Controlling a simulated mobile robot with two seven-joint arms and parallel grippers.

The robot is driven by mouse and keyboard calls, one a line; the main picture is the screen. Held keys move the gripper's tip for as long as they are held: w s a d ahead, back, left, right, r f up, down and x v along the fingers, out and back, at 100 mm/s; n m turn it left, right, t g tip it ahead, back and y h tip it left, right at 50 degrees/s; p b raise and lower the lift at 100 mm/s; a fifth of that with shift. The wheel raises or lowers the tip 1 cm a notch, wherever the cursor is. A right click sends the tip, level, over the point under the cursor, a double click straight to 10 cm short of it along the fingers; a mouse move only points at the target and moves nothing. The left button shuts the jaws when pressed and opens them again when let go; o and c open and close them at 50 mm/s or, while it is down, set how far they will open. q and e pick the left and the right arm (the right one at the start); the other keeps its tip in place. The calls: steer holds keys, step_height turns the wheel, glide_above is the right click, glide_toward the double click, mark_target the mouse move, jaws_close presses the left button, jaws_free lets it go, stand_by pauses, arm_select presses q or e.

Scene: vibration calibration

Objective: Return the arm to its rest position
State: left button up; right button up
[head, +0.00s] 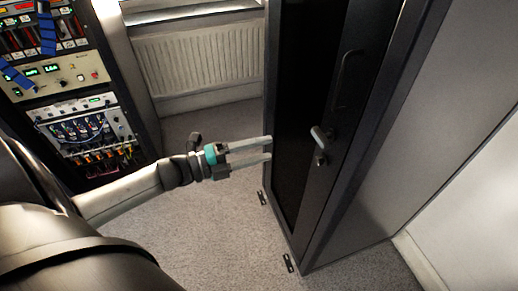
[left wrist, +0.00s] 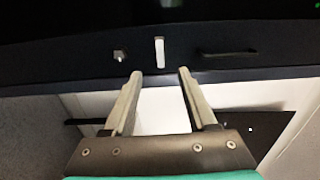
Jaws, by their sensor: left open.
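My left arm comes in from the left in the head view, and my left gripper (head: 270,149) is open with nothing between its fingers. Its fingers point right, toward the dark cabinet door (head: 298,190). In the picture the fingertips end at the cabinet's near edge; I cannot tell if they touch it. The left wrist view shows the two open fingers (left wrist: 157,76) and, beyond them, the dark door front with a light lever handle (left wrist: 159,52) and a dark bar handle (left wrist: 228,53). My right gripper is not in view.
A tall dark cabinet (head: 345,215) stands at the right, its door looking closed. An equipment rack (head: 118,100) with cables and lit displays stands at the left. A white radiator (head: 200,58) is on the back wall. The grey carpet (head: 215,235) between them is clear.

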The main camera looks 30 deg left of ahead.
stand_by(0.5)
arm_select(q)
steer(key=s+a+f+n+y, duration=0.1)
steer(key=a+f+n+y, duration=0.25)
steer(key=f, duration=0.35)
steer(key=a+f+n+y, duration=0.2)
steer(key=f+n+y, duration=0.1)
steer(key=f+n, duration=0.3)
steer(key=s+f+n+g+y+b, duration=0.1)
steer(key=s+f+n+g+y, duration=0.2)
steer(key=f, duration=0.6)
steer(key=s+f+n+g+y+b, duration=0.1)
steer(key=s+f+n, duration=0.2)
steer(key=s+f, duration=0.45)
steer(key=s+d+f+n+g, duration=0.3)
steer(key=s+f, duration=0.6)
steer(key=s, duration=0.3)
steer(key=s+d+f+n+g, duration=0.4)
steer(key=s+d+f+g, duration=0.2)
steer(key=s, duration=0.6)
step_height(320, 180, down, 3)
steer(key=shift+s+d+r+b, duration=0.15)
steer(key=shift+d+b, duration=0.3)
steer(key=shift+d, duration=0.7)
steer(key=shift+n+y, duration=0.25)
